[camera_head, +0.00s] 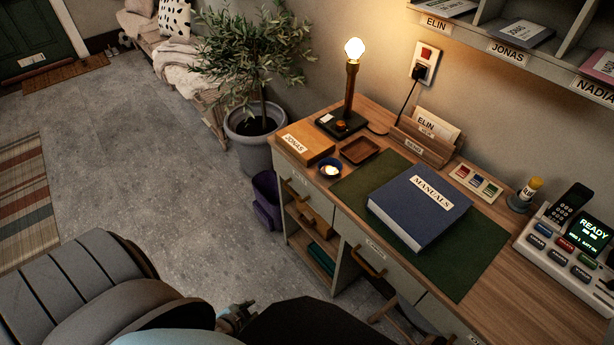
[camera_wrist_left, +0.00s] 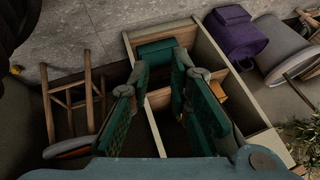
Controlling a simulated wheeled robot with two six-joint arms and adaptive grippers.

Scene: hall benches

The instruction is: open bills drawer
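The wooden desk (camera_head: 493,280) has pale drawer fronts with small labels I cannot read well, so I cannot tell which is the bills drawer. The left drawer front (camera_head: 302,190) and the middle drawer front (camera_head: 376,254) look closed. A brown handle (camera_head: 364,264) sits on the middle one. My left gripper (camera_head: 236,318) is low in the head view, apart from the drawer fronts and partly hidden by my arm. In the left wrist view its green-padded fingers (camera_wrist_left: 160,68) are spread and empty, over the desk's open shelves. My right gripper is not in view.
A stool (camera_wrist_left: 72,100) stands beside the shelves. A lamp (camera_head: 350,90), blue manuals binder (camera_head: 418,205) and console (camera_head: 570,250) are on top. Floor at left is clear.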

